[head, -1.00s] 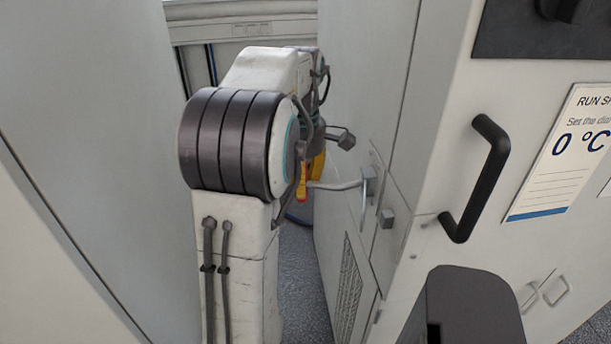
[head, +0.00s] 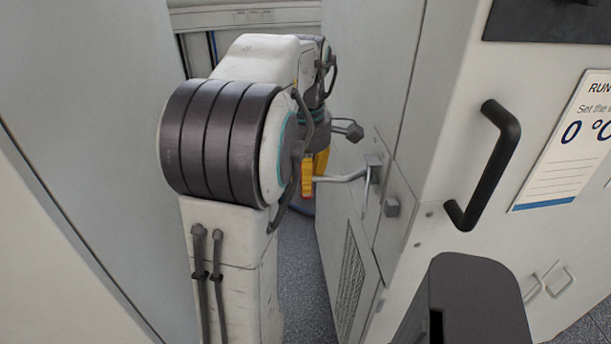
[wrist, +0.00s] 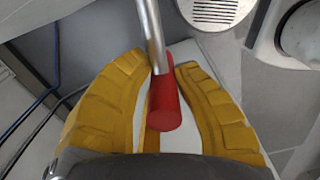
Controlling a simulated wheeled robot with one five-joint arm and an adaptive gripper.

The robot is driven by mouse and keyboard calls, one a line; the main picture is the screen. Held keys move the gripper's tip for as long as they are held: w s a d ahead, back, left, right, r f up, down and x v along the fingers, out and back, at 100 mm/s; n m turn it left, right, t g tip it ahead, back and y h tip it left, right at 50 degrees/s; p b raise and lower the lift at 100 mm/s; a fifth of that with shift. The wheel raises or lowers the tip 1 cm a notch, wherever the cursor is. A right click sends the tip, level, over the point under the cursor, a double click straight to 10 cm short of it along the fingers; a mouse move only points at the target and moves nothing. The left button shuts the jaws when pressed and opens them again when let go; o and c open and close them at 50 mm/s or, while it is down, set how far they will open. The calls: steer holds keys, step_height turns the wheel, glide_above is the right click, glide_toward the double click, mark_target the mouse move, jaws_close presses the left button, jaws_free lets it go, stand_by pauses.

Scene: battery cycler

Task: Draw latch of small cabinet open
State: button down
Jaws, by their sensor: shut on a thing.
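The latch (head: 345,178) is a bent grey metal lever on a bracket (head: 374,168) on the side face of the pale cabinet (head: 405,190). In the wrist view its metal rod (wrist: 150,30) ends in a red grip (wrist: 163,105). My gripper (head: 313,178) has yellow fingers, which also show in the wrist view (wrist: 166,68). They stand on both sides of the red grip and are shut on it. In the head view my arm and fingers hide most of the red grip.
A black bar handle (head: 487,165) sticks out from the cabinet front at right. A small grey block (head: 392,207) sits below the latch bracket. A vented panel (head: 351,275) lies lower down. A tall pale panel (head: 90,130) stands close at left, leaving a narrow gap.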

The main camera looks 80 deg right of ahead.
steer(key=c, duration=1.1)
jaws_free()
steer(key=shift+a, duration=0.35)
steer(key=shift+s+d+r, duration=0.1)
steer(key=shift+r, duration=0.1)
step_height(320, 180, up, 12)
steer(key=shift+f, duration=0.25)
